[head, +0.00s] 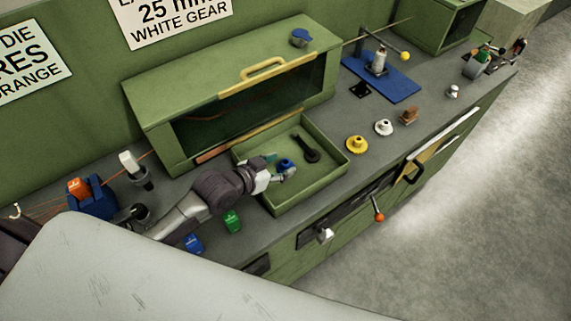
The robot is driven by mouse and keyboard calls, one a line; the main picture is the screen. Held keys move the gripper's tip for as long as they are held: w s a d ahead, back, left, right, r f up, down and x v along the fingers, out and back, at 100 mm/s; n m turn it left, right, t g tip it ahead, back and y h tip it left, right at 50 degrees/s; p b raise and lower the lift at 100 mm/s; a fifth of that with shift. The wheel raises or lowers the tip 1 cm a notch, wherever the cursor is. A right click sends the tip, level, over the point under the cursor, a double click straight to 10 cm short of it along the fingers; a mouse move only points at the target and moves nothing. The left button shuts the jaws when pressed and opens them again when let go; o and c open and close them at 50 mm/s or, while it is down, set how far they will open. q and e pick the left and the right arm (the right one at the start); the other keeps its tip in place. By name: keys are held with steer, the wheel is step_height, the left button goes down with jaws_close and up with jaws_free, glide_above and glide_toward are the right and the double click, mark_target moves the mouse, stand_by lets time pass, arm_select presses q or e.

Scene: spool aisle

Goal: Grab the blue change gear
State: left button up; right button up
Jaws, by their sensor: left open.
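The blue change gear (286,164) lies in the green open tray (313,184) on the bench, near the tray's middle. My left gripper (280,168) reaches in from the left over the tray's left part. It is open, with its fingers right beside the blue gear; one finger shows in front of the gear. I cannot tell whether they touch it. A dark wrench-like tool (305,149) lies in the tray just right of the gear. My right gripper is not in view.
A green cabinet (150,117) with a yellow handle stands behind the tray. A yellow gear (357,145) and a white gear (384,127) lie to the right on the bench. Green (232,221) and blue (194,243) blocks lie near my left arm.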

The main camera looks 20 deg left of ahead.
mark_target(288, 162)
arm_select(q)
steer(key=x, duration=0.3)
steer(key=shift+w+f, duration=0.15)
steer(key=shift+w, duration=0.05)
steer(key=shift+s, duration=0.1)
jaws_close()
